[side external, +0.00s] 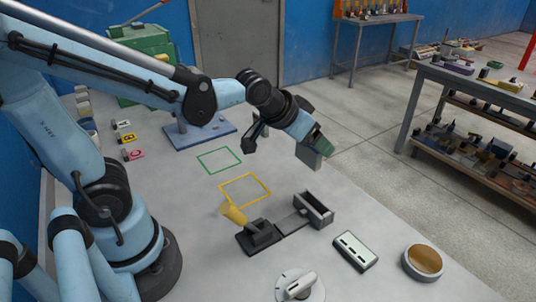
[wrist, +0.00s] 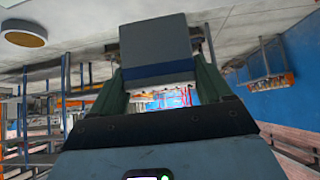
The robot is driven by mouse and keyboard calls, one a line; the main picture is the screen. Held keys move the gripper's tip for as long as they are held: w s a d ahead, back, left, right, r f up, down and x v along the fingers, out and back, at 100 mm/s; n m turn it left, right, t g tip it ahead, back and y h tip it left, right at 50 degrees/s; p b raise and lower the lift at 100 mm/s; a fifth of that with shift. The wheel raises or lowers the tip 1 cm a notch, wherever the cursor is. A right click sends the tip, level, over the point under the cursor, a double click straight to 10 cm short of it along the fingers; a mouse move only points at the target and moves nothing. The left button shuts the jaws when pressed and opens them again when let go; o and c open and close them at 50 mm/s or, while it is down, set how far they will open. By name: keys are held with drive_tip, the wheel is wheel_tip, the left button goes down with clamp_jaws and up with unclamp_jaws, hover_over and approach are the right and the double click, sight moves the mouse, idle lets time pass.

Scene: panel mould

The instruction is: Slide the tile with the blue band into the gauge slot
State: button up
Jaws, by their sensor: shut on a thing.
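My gripper (side external: 314,148) is raised over the right part of the grey table, with its fingers pointing down and right. It is shut on a grey block-like tile (side external: 307,156). In the wrist view the tile (wrist: 155,38) sits between the two green fingers, with a broad grey face and a paler lower edge.
A yellow-handled clamp (side external: 260,237) is beside the grey box. A round dial (side external: 300,287) and a ring-shaped dish (side external: 423,262) stand near the front. Yellow (side external: 245,189) and green (side external: 219,160) outlines mark bare table. A blue stand (side external: 200,131) is behind.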

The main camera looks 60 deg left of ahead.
drive_tip(key=d, duration=0.1)
drive_tip(key=s+d, duration=0.1)
drive_tip(key=d, duration=0.1)
drive_tip(key=s+d, duration=0.1)
drive_tip(key=d, duration=0.1)
drive_tip(key=shift+d+r, duration=0.1)
drive_tip(key=shift+d, duration=0.05)
drive_tip(key=shift+f, duration=2.9)
drive_tip(key=shift+f, duration=2.25)
drive_tip(key=o, duration=1)
drive_tip(key=shift+o, duration=0.2)
drive_tip(key=shift+r, duration=0.1)
